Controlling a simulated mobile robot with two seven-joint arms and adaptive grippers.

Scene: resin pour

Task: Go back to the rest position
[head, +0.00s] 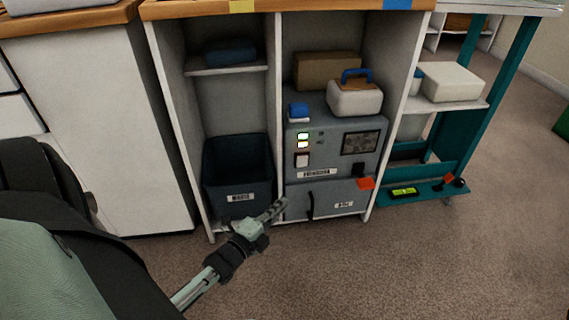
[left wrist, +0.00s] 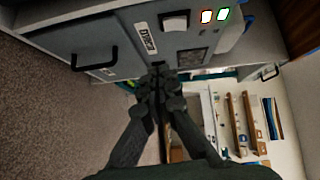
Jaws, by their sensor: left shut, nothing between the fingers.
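My left gripper (head: 276,208) is in front of the low cabinet, at the height of the grey machine's lower drawer (head: 330,199). Its fingers are together with nothing between them. In the left wrist view the left gripper (left wrist: 157,78) points toward the machine front, near its label, and the dark drawer handle (left wrist: 95,58) is to its left. I cannot tell whether the fingertips touch the machine. My right gripper is not in view.
A dark bin (head: 238,178) stands in the cabinet's left bay. The grey machine (head: 335,140) fills the right bay, with a white box with a blue handle (head: 355,98) on top. A teal cart (head: 470,145) stands at right. The carpet (head: 420,260) in front is clear.

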